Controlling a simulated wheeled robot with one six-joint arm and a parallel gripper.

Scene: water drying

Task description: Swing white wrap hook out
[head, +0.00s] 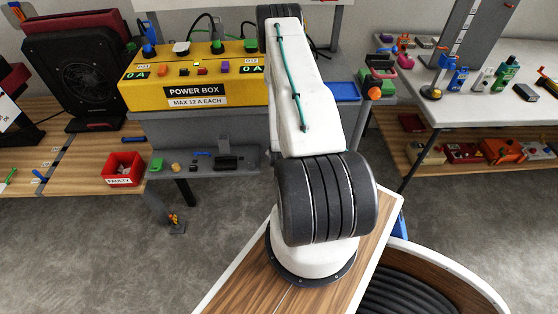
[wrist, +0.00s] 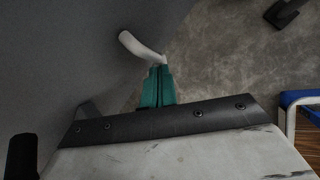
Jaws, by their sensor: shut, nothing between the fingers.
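The white wrap hook (wrist: 138,46) shows in the wrist view as a short, rounded, bent bar against a large grey surface. Its lower right end reaches to the tips of my gripper (wrist: 160,70). My gripper's green fingers are shut together with nothing between them. The fingertips overlap or touch the end of the hook; I cannot tell which. In the head view my arm hides both the gripper and the hook.
A yellow power box (head: 195,82) stands on the grey bench behind my arm. A black fan (head: 82,70) is at the left, with a red bin (head: 122,170) below. A white table (head: 500,108) with small parts is at the right. Grey floor (head: 110,240) is open in front.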

